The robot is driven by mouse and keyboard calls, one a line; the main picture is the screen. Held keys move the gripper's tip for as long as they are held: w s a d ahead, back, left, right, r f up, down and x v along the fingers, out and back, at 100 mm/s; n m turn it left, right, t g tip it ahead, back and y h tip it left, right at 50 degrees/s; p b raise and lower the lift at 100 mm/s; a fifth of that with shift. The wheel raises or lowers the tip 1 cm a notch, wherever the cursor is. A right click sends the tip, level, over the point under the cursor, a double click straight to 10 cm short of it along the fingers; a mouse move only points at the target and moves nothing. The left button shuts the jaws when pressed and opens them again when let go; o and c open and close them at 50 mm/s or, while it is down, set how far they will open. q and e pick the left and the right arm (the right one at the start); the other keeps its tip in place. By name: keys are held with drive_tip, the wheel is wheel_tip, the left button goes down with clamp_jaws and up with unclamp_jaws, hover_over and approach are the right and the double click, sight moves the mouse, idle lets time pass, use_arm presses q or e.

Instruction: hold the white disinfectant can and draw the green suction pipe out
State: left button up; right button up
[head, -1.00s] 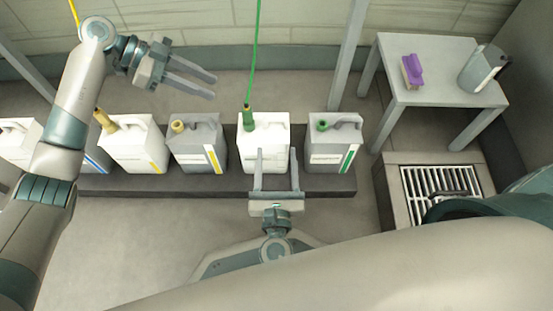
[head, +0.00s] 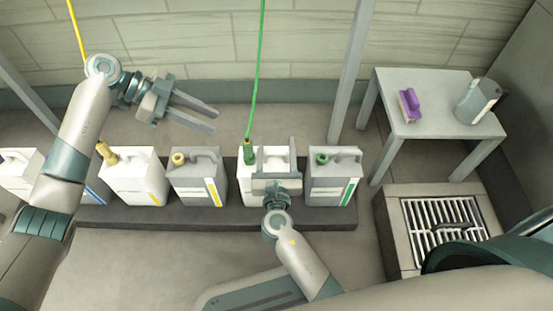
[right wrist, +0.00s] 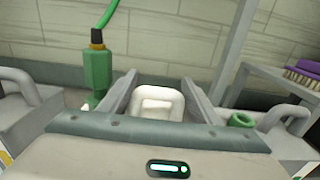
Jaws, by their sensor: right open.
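The white disinfectant can (head: 248,188) stands on the low dark plinth, between two grey cans. The green suction pipe (head: 249,154) stands in its neck, with a green hose (head: 258,80) running up from its top. My right gripper (head: 277,148) is open over the can, hiding part of its top and front. In the right wrist view its two fingers lie either side of the white can handle (right wrist: 158,101), with the green pipe (right wrist: 98,70) left of them. I cannot tell whether the fingers touch the handle. My left gripper (head: 214,119) is open and empty, in the air behind the cans to the left.
A grey can with a green cap (head: 335,185) stands close on the right, a grey can with a yellow cap (head: 198,185) on the left. Further left is a white can with a yellow pipe (head: 133,185). A side table (head: 425,90) and floor grate (head: 440,218) are at right.

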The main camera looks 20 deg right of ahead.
drive_tip(key=shift+x, duration=1.1)
